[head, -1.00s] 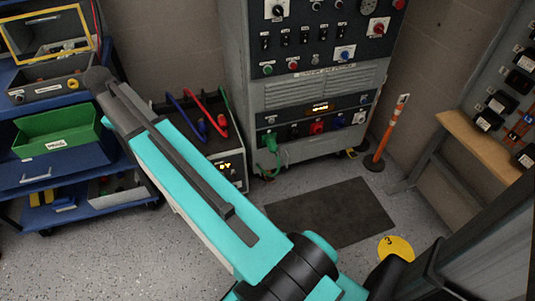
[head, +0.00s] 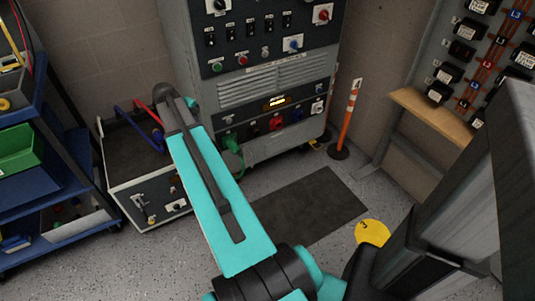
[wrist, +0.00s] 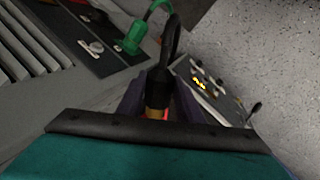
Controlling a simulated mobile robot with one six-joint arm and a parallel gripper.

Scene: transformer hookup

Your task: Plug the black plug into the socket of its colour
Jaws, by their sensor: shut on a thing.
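In the wrist view my gripper (wrist: 157,100) is shut on the black plug (wrist: 157,78). The plug has a brass-coloured band near the jaws, and a black cable loops up from it. In the head view my arm hides the gripper and plug. The grey cabinet carries a row of sockets low on its front, where a dark socket (head: 252,131) sits left of a red one (head: 276,124) and a blue one (head: 297,115). The held plug is apart from the sockets. A green plug (head: 232,143) is at the row's left end; it also shows in the wrist view (wrist: 130,42).
A grey box (head: 150,208) with red and blue cables stands left of the cabinet (head: 262,92). A blue shelf cart (head: 75,150) is at far left. An orange post (head: 348,122) stands right of the cabinet. A dark mat (head: 310,205) lies on clear floor in front.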

